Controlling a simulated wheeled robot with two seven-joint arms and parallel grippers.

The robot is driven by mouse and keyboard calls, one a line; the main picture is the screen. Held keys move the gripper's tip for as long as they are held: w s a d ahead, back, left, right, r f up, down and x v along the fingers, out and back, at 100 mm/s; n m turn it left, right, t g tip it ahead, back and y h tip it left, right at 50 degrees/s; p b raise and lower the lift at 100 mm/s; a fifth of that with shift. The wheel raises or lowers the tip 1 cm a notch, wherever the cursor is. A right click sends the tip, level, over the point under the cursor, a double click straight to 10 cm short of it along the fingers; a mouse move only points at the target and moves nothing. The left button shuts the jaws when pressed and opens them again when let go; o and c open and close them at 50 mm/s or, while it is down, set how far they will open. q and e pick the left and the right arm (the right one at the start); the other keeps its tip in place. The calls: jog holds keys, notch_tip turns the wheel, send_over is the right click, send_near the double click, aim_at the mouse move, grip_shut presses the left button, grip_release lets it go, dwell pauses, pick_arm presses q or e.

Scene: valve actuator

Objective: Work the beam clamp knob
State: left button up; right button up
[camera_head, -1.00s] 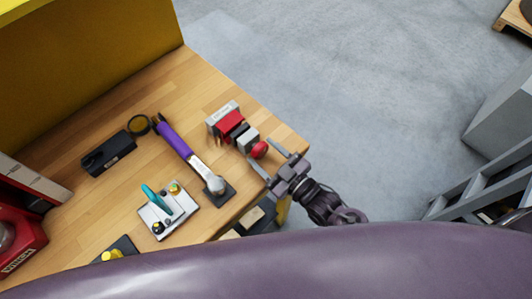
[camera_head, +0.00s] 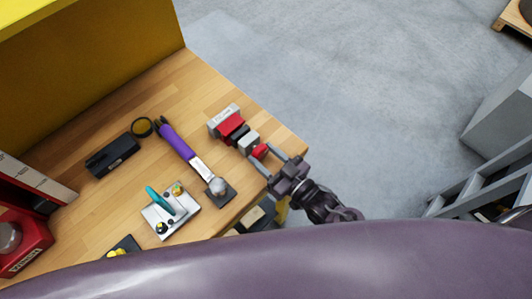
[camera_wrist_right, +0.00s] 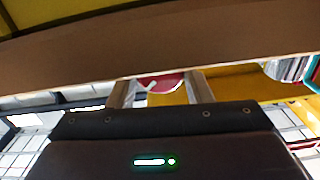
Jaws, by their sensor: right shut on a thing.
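The beam clamp (camera_head: 232,128), with grey and red blocks in a row, lies on the wooden workbench near its right edge. Its red knob (camera_head: 260,151) is at the end nearest my right gripper (camera_head: 263,153). The gripper reaches in from the lower right, with one finger on each side of the knob, and is shut on it. In the right wrist view the red knob (camera_wrist_right: 160,82) shows between the two fingers (camera_wrist_right: 158,92), partly hidden by the gripper body. My left gripper is not in view.
On the workbench (camera_head: 95,198) left of the clamp are a purple-handled tool (camera_head: 176,139), a plate with a teal lever (camera_head: 170,211) and a black box (camera_head: 112,155). A yellow panel (camera_head: 80,60) stands behind. Open floor (camera_head: 350,90) lies to the right.

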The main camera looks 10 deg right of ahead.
jog(key=shift+m+p, duration=0.5)
jog(key=shift+m, duration=0.8)
jog(key=o, duration=1)
jog(key=shift+b+v, duration=0.95)
jog(key=shift+v, duration=3)
